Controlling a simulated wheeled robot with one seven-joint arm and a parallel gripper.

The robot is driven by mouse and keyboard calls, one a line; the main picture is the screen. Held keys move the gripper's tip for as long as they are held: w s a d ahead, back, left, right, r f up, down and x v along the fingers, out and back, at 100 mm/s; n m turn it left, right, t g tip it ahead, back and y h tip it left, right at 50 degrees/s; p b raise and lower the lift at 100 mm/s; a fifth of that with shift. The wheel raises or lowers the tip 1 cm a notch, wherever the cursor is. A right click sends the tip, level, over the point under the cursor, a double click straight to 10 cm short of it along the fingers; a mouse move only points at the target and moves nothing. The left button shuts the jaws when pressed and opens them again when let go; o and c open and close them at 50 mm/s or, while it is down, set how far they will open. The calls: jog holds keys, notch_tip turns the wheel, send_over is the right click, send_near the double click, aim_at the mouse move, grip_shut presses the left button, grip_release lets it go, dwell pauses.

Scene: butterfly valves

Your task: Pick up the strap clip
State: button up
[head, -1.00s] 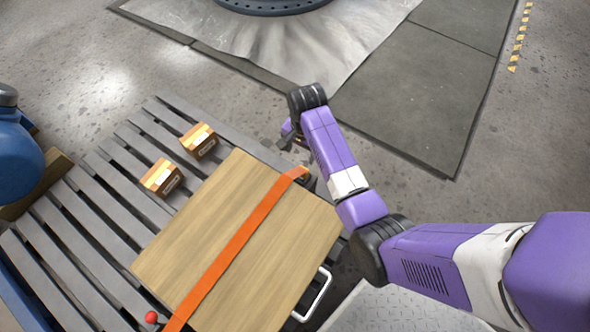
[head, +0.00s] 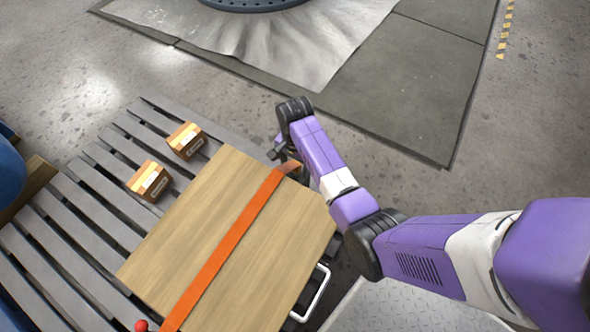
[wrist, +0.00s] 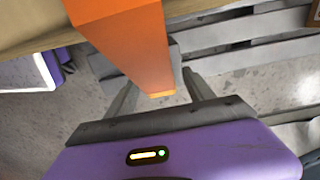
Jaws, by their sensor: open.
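An orange strap (head: 225,245) runs across the top of a wooden crate (head: 190,250). In the wrist view the strap (wrist: 125,42) comes down from the top, and its end has a pale orange edge. My gripper (head: 281,153) is at the crate's far right corner, by the strap's end. In the wrist view my gripper (wrist: 160,93) is open, with one finger on each side of the strap's end. I see no grip on it. I cannot clearly tell the strap clip from the strap end; grey parts lie behind it.
The crate sits on a grey slatted pallet (head: 88,190). Two small orange-brown boxes, a nearer one (head: 149,181) and a farther one (head: 186,141), stand left of the crate. A white handle (head: 315,295) sticks out from its right side. Open floor lies beyond the pallet.

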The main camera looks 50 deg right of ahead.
aim_at(295, 163)
jog(key=shift+c, duration=0.2)
grip_shut()
jog(key=shift+r, duration=0.15)
notch_tip(295, 163, up, 20)
jog(key=p, duration=0.7)
